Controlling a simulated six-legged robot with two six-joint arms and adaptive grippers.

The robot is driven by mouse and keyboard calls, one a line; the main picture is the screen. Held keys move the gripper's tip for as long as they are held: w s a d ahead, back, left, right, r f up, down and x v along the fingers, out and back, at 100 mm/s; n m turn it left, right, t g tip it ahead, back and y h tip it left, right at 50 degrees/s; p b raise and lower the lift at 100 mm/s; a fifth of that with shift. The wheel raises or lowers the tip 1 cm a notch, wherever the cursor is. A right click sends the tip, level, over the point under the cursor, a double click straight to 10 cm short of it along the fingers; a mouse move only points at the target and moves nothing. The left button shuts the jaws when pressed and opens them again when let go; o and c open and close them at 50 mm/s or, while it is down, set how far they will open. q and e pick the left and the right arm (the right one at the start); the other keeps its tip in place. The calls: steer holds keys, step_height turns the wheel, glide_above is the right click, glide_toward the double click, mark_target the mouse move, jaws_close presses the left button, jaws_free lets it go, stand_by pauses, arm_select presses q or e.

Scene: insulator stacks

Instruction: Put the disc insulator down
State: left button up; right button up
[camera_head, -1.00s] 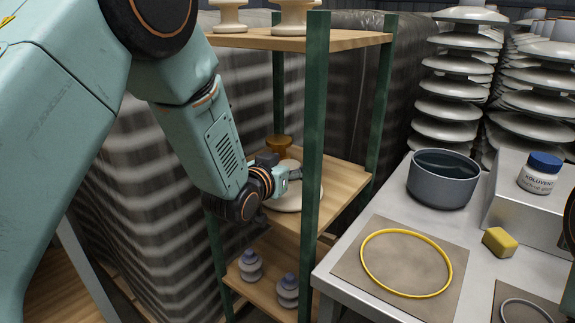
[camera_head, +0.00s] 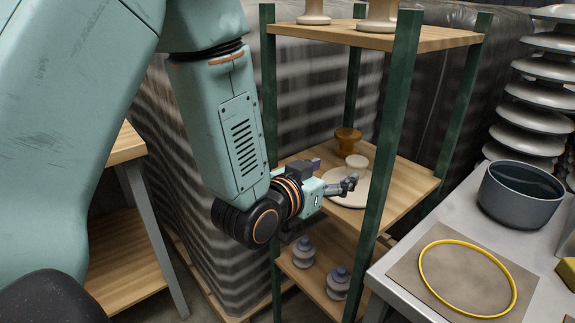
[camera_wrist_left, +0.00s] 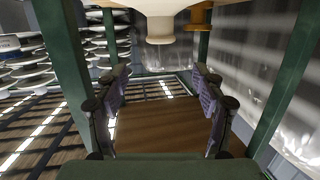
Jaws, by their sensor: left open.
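The disc insulator (camera_head: 347,196) is a wide white disc with a pale round cap. It sits upright on the wooden middle shelf (camera_head: 403,185) of a green-posted rack. My left gripper (camera_head: 347,186) is open at the disc's near left side, in front of it in the head view, and hides part of the disc. In the left wrist view, which looks upside down, the disc insulator (camera_wrist_left: 160,28) shows at the top centre, cap downward. The open fingers (camera_wrist_left: 163,88) are spread apart there with nothing between them. My right gripper is not in view.
An amber insulator (camera_head: 348,140) stands behind the disc. Grey insulators (camera_head: 303,254) stand on the lower shelf, pale ones (camera_head: 381,14) on the top shelf. Green posts (camera_head: 392,125) stand close to my gripper. At right is a table with a dark pot (camera_head: 520,200) and a yellow ring (camera_head: 432,290).

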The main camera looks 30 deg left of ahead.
arm_select(q)
steer(key=s+f+g, duration=0.1)
steer(key=f, duration=0.1)
steer(key=s+f+g, duration=0.1)
steer(key=f, duration=0.2)
steer(key=s+f, duration=0.1)
steer(key=f, duration=0.2)
steer(key=shift+s+a+f+n+g+y, duration=0.2)
steer(key=shift+f+n+g+y, duration=0.1)
steer(key=shift+g, duration=0.1)
steer(key=s+f+g, duration=0.4)
steer(key=s+f, duration=0.4)
steer(key=f, duration=0.4)
steer(key=s+a+f+g, duration=0.1)
steer(key=s+f+g, duration=0.3)
steer(key=s, duration=0.7)
steer(key=s+a+f+n+g+y, duration=0.1)
steer(key=s+f+g, duration=0.4)
steer(key=s+f, duration=0.3)
steer(key=s, duration=0.4)
steer(key=shift+s+f+n+y, duration=0.3)
steer(key=shift+f, duration=0.05)
steer(key=shift+a, duration=0.1)
